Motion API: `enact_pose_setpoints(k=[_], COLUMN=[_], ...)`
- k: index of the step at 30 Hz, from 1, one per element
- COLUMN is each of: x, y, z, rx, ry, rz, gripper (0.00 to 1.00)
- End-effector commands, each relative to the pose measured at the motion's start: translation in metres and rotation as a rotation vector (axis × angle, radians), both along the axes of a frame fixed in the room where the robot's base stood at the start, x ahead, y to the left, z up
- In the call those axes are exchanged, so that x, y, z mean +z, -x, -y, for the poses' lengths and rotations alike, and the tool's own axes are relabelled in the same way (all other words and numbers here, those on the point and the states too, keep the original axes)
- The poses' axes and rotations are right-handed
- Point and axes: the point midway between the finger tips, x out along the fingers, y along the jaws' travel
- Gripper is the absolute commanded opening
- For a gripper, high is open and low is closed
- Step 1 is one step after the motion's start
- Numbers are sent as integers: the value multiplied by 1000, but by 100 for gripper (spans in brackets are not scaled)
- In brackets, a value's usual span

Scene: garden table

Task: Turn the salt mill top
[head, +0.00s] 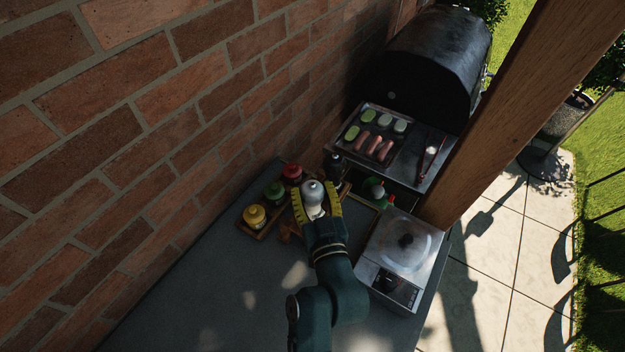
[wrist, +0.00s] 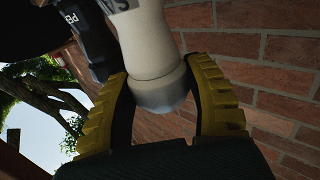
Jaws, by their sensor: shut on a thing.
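The salt mill (head: 314,207) is a pale body with a rounded silver-grey top (head: 313,190). It stands at the wall side of the grey table. In the wrist view the cream body (wrist: 146,42) and grey top (wrist: 163,92) lie between my fingers. My gripper (head: 316,205) has its yellow ridged fingers on both sides of the mill's top, and it also shows in the wrist view (wrist: 163,100). The exact contact faces are partly hidden by the fingers. A dark pepper mill (wrist: 92,42) stands close beside the salt mill.
Yellow (head: 254,216), green (head: 274,191) and red (head: 292,173) condiment pots stand to the left near the brick wall. A grill (head: 432,62) with food stands behind. The table's front left (head: 200,300) is clear.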

Motion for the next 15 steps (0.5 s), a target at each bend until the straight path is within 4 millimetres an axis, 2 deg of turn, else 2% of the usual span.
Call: enact_pose_setpoints(k=[1,15], x=[5,0], y=[0,0], z=[-1,0], rx=[-11,-48], ry=[0,-1], rz=[0,2], gripper=[18,18])
